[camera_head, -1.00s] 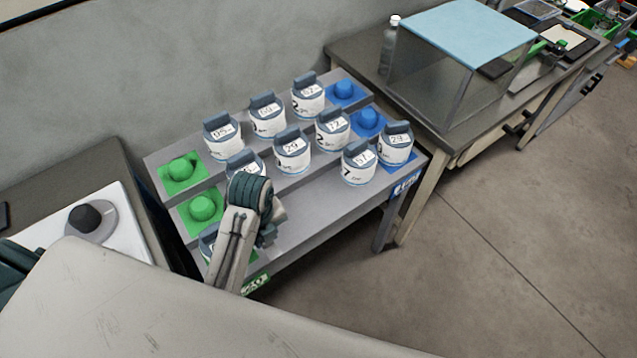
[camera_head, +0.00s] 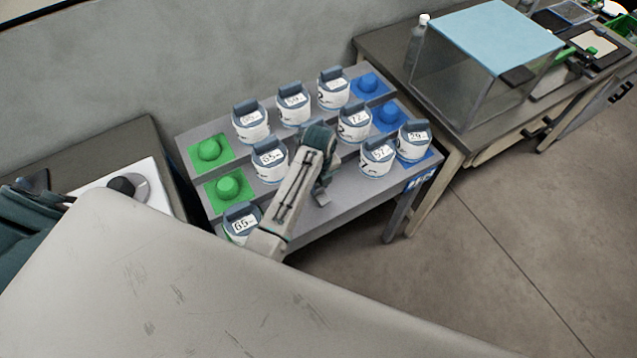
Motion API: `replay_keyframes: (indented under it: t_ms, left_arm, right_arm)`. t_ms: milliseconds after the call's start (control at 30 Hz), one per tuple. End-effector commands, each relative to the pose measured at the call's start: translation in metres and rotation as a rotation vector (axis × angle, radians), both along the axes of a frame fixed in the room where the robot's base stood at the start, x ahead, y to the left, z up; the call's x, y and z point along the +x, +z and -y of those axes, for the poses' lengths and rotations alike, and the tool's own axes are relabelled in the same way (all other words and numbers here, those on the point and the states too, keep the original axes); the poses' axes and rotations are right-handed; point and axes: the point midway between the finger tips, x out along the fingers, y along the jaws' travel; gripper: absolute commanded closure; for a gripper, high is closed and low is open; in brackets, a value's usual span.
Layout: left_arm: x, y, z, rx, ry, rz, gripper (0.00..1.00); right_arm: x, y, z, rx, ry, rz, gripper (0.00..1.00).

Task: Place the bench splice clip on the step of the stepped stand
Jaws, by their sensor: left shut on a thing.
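The grey stepped stand (camera_head: 362,185) stands against the wall with rows of labelled white canisters on its steps. My left gripper (camera_head: 322,193) is over the front step, between the canister at the left end (camera_head: 240,222) and a canister toward the right (camera_head: 377,157). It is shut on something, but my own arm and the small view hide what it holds. I cannot make out the bench splice clip, nor whether the gripper touches the step. My right gripper is not in view.
Green pads (camera_head: 228,187) lie on the stand's left end and blue pads (camera_head: 388,118) on its right end. A bench with a clear, blue-topped box (camera_head: 495,35) adjoins at the right. A white-topped table (camera_head: 155,188) stands at the left.

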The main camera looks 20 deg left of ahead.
Motion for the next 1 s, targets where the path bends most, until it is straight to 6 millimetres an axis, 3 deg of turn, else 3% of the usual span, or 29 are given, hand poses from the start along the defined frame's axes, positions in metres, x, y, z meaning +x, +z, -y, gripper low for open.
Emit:
replay_keyframes:
  t_ms: [200, 500, 533, 633, 1000]
  left_arm:
    - [0.000, -0.015, 0.000, 0.000, 0.000, 0.001, 0.92]
    - [0.000, -0.017, 0.000, 0.000, 0.000, 0.001, 0.92]
    - [0.000, -0.018, 0.000, 0.000, 0.000, 0.001, 0.68]
    - [0.000, -0.017, 0.000, 0.000, 0.000, 0.002, 0.48]
    - [0.001, -0.013, 0.000, -0.001, 0.000, 0.004, 0.48]
  right_arm:
    - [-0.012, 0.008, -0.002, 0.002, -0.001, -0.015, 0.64]
    - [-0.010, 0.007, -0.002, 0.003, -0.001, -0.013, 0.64]
    - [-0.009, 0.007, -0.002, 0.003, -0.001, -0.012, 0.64]
    - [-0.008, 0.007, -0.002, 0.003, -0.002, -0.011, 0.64]
    - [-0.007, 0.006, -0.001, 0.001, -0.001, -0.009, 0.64]
